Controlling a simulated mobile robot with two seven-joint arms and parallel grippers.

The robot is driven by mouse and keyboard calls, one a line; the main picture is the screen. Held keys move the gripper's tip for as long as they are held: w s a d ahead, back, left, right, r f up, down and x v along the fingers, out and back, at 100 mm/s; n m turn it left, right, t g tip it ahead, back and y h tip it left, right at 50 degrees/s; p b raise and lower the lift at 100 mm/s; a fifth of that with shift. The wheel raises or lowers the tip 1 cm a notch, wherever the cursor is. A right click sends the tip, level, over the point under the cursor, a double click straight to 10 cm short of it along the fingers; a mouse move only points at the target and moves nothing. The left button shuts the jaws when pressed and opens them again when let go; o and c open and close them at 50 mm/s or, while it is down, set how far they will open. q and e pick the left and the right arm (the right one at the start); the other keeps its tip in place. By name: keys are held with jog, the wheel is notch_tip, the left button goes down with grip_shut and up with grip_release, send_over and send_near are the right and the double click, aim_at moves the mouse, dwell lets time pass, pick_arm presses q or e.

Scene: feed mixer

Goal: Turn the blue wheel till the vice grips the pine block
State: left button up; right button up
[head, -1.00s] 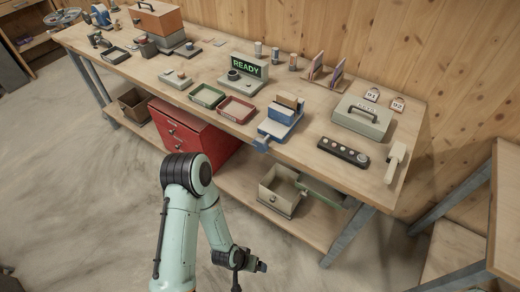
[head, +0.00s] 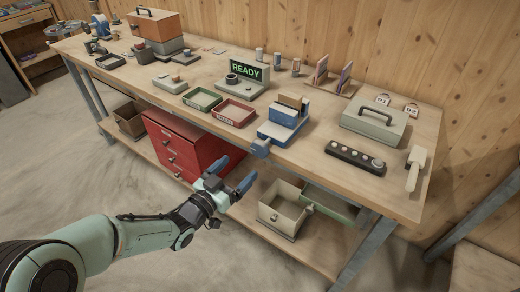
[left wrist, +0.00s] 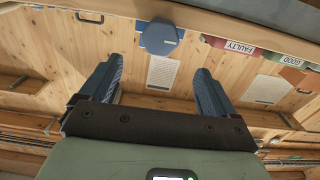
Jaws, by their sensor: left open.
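The blue vice (head: 283,124) stands at the front edge of the bench, with the pine block (head: 290,102) at its top. I cannot tell whether its jaws touch the block. The blue wheel (head: 260,149) sticks out in front of the bench edge. It also shows in the left wrist view as a blue many-sided disc (left wrist: 160,38), beyond my fingertips and roughly between their lines. My left gripper (head: 235,172) is open and empty, just below and in front of the wheel, apart from it. Its blue fingers show spread in the left wrist view (left wrist: 154,72). My right gripper is out of view.
Red (head: 233,112) and green (head: 201,98) trays lie left of the vice. A button strip (head: 355,157) and grey case (head: 374,124) stand to its right. A red drawer cabinet (head: 185,145) and an open cream drawer box (head: 280,208) sit below the bench.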

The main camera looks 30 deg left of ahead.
aim_at(258, 150)
pick_arm(q)
jog(key=w, duration=0.7)
jog(key=w+d, duration=0.1)
jog(key=w, duration=0.3)
jog(key=shift+w, duration=0.15)
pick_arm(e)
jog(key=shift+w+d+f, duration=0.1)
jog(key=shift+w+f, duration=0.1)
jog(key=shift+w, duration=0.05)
pick_arm(q)
jog(key=c, duration=1)
jog(key=shift+o, duration=0.2)
jog(key=m+b, duration=0.2)
jog(key=b, duration=0.1)
jog(key=shift+f, duration=0.2)
jog(key=shift+r, duration=0.1)
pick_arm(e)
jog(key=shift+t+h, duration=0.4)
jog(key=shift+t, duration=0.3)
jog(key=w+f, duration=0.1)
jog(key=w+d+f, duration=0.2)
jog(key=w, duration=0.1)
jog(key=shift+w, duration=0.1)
